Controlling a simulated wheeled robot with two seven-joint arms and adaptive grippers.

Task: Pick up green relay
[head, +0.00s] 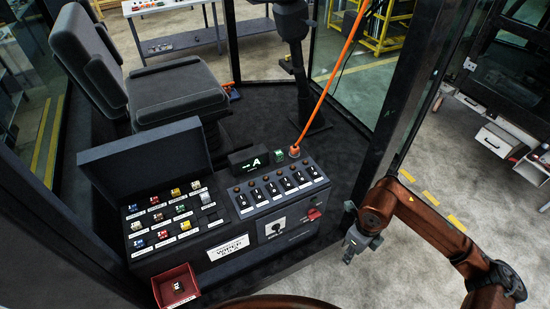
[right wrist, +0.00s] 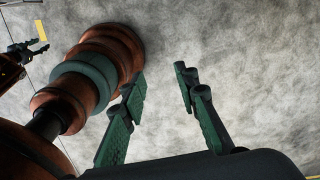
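A small green relay (head: 180,208) appears to sit in the middle row of the open relay box on the console, among relays of other colours. It is small, so its details are unclear. My right gripper (head: 352,243) hangs to the right of the console, above the floor and well away from the relays. The right wrist view shows its two green-padded fingers (right wrist: 158,105) apart, with nothing between them. A dark gripper at the far left of that view, probably my left gripper (right wrist: 27,48), is too small to read.
A red bin (head: 162,290) with a small item inside stands at the box's front corner. The raised lid (head: 140,165) stands behind the relays. Switches, a display (head: 248,160) and an orange cable (head: 330,85) are to the right. A dark cab post (head: 395,100) rises near my right arm.

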